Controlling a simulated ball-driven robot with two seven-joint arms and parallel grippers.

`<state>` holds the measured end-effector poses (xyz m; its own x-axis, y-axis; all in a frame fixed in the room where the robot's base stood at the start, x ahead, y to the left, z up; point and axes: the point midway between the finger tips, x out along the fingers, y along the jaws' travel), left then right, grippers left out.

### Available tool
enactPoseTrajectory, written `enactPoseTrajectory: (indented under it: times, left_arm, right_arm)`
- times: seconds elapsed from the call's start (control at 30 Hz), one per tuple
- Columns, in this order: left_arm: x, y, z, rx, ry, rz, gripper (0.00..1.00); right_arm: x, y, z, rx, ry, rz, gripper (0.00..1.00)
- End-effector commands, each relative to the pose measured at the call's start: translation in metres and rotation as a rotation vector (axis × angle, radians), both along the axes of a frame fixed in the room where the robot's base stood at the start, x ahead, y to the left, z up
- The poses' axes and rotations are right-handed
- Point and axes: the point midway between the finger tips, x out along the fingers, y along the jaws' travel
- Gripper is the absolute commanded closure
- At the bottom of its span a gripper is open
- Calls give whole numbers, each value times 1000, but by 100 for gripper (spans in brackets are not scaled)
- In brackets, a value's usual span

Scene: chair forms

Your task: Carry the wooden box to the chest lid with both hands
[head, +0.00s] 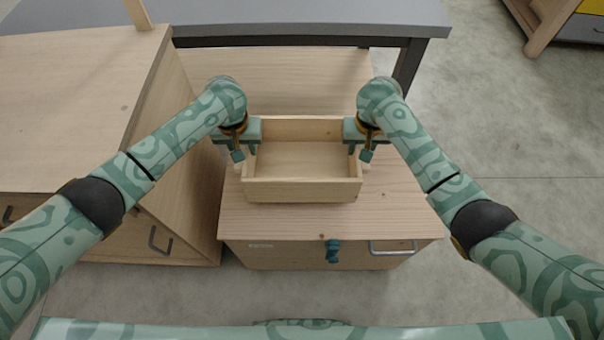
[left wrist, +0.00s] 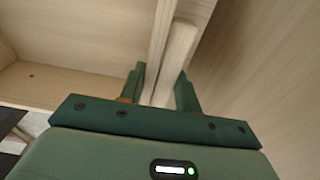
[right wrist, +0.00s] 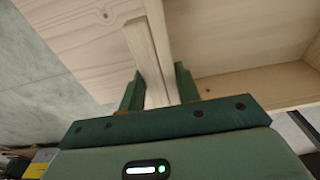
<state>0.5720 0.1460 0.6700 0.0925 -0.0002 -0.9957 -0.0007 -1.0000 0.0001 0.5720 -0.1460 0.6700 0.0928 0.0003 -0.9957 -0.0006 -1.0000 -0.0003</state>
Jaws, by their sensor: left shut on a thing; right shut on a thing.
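The wooden box (head: 302,190) is an open, shallow, pale tray-like box, empty inside, at the centre of the head view. It is over the wooden chest lid (head: 285,220); I cannot tell whether it touches the lid or hangs just above it. My left gripper (head: 248,150) is shut on the box's left side, and the left wrist view shows its fingers on either side of the wall (left wrist: 160,60). My right gripper (head: 357,150) is shut on the right side, with its fingers around the wall (right wrist: 150,55). The box looks level.
A wooden cabinet (head: 70,110) with handles stands close at the left. A grey table (head: 300,18) is behind the chest. The chest front has a teal latch (head: 332,250) and a metal handle (head: 392,248). Open floor (head: 510,140) lies to the right.

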Motion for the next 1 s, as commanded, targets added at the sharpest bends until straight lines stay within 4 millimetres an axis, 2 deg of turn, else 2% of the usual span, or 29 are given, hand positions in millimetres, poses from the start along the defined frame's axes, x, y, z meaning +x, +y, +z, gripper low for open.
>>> enactPoseTrajectory:
  times: [0.27, 0.9, 0.93, 1.0]
  left_arm:
    - [1, 0, -8, 0, -1, 3, 100]
    - [1, 0, -41, 0, -2, 4, 100]
    - [1, 1, -42, 1, -1, 3, 62]
    - [1, 0, -42, 0, -1, 3, 46]
  right_arm:
    - [0, -1, -9, -2, 1, 1, 100]
    - [0, -1, -42, -3, 1, 1, 100]
    - [-1, -1, -43, -3, 2, 1, 62]
    - [0, -1, -43, -3, 2, 1, 46]
